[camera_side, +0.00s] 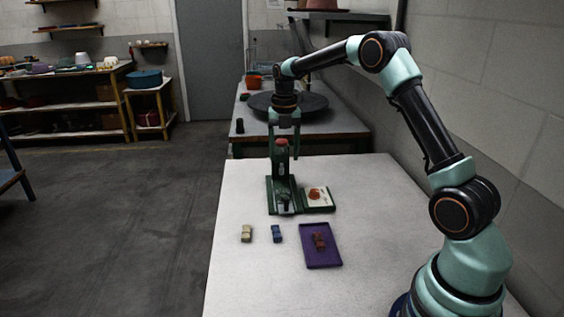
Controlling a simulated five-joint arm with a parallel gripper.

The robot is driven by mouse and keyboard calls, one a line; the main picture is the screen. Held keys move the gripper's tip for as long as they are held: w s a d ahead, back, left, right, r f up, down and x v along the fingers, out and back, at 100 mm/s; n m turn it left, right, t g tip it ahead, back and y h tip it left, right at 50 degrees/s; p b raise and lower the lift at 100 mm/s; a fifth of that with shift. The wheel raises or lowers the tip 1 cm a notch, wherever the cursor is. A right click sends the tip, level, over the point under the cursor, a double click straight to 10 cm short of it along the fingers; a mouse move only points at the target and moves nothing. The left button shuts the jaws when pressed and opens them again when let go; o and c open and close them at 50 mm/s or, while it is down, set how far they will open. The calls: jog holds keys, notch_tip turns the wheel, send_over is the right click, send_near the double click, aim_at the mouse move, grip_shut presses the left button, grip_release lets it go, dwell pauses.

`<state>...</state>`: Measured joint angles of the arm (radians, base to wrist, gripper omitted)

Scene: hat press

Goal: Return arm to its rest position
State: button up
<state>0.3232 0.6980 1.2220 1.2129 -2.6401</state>
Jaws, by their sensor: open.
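My gripper (284,140) points down above the green press (279,190) on the white table (380,210). Its two fingers are apart, at either side of the red top of the press handle (281,143). I cannot tell whether they touch it. My arm reaches from the right front of the table, up and over to the press.
A purple tray (321,259) holds a dark red piece (319,240). A beige piece (246,233) and a blue piece (277,233) lie left of it. A white pad with a red mark (318,197) is beside the press. A wall stands at the right.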

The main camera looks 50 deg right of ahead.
jog(key=s+a+r+m+t, duration=0.2)
jog(key=s+a+r+m, duration=0.25)
jog(key=r+m, duration=0.25)
jog(key=s+a+r+m+t, duration=0.2)
jog(key=s+a+m+t, duration=0.1)
jog(key=s+a+m, duration=0.9)
jog(key=s+m, duration=0.4)
jog(key=m, duration=0.3)
jog(key=shift+r+m+t, duration=0.3)
jog(key=shift+r, duration=0.1)
jog(key=shift+d, duration=0.1)
jog(key=shift+c, duration=0.3)
